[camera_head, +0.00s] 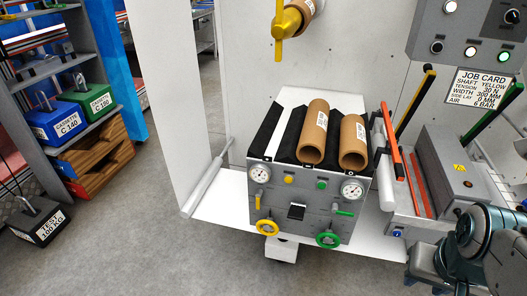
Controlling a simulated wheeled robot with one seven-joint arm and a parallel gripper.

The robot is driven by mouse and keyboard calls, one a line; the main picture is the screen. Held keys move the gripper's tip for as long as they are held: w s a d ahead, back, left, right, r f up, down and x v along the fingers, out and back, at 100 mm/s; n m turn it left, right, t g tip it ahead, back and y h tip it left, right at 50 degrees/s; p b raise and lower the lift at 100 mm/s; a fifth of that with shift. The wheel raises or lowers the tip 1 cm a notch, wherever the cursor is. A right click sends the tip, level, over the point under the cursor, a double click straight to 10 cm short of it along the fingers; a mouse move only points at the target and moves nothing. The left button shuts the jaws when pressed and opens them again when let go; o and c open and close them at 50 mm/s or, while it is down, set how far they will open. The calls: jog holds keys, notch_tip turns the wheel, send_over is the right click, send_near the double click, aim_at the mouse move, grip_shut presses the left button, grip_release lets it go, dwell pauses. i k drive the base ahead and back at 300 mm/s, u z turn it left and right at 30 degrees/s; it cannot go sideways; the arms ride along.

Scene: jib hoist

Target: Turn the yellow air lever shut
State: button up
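A control box (310,208) stands on a white ledge, with matching yellow and green controls on its front. The small yellow lever (257,201) is on the left of the front and stands upright, below the left gauge (260,173) and above the yellow handwheel (268,227). The small green lever (344,213) on the right lies about level, above the green handwheel (328,239). My arm (470,255) shows at the lower right, well apart from the yellow lever. Its dark end is cropped and small, and I cannot make out the fingers.
Two brown cardboard cores (314,135) lie on top of the box. A grey roller unit (450,170) with red and green handles stands to the right. A yellow fitting (287,22) sticks out from the wall above. A black test weight (38,222) is on the floor, which is clear in front.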

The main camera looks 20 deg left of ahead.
aim_at(259, 192)
jog(key=u, duration=0.75)
